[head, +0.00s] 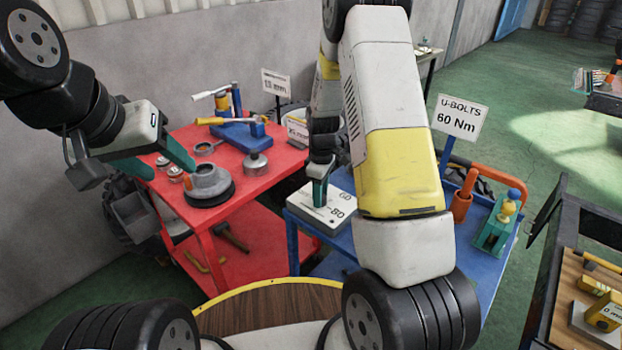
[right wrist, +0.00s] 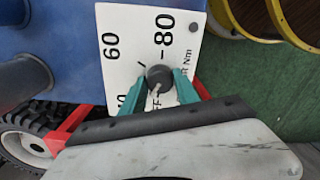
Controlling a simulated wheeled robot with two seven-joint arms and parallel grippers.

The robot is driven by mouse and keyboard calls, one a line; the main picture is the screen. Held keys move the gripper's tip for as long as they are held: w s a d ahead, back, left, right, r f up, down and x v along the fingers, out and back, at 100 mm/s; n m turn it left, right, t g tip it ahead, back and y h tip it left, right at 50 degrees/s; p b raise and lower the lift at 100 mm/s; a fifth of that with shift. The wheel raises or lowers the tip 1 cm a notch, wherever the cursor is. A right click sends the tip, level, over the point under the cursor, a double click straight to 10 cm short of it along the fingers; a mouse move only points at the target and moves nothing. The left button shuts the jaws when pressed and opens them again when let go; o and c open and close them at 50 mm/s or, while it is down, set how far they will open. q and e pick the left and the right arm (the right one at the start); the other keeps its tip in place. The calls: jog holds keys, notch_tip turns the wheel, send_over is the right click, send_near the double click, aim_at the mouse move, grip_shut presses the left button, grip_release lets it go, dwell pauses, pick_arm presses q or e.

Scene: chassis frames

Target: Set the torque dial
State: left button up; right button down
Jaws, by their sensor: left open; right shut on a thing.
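The torque dial (right wrist: 158,77) is a dark round knob on a white plate (right wrist: 115,20) printed with 60, 80, Nm and a partly covered OFF. A pale mark shows on the knob's lower side; its exact setting is hard to read. In the head view the white dial box (head: 340,224) stands on the blue cart. My right gripper (head: 319,200) points down onto it, and its teal fingers (right wrist: 158,84) are shut on the knob from both sides. My left gripper (head: 172,172) is open and empty over the red cart. A sign (head: 458,118) reads U-BOLTS 60 Nm.
The red cart (head: 275,183) holds a blue vise-like tool (head: 235,128), a grey round part (head: 207,182) and small tins. The blue cart (head: 470,262) also bears an orange cup (head: 462,198) and a green fixture (head: 497,228). A dark bench stands at the right.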

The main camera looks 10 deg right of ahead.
jog(key=m, duration=0.4)
jog(key=shift+m, duration=0.3)
jog(key=m, duration=0.4)
jog(key=shift+m, duration=0.3)
jog(key=m, duration=0.3)
jog(key=shift+m, duration=0.3)
jog(key=m, duration=0.4)
jog(key=shift+w+m, duration=0.1)
jog(key=shift+m, duration=0.2)
jog(key=m, duration=0.9)
jog(key=shift+m, duration=2)
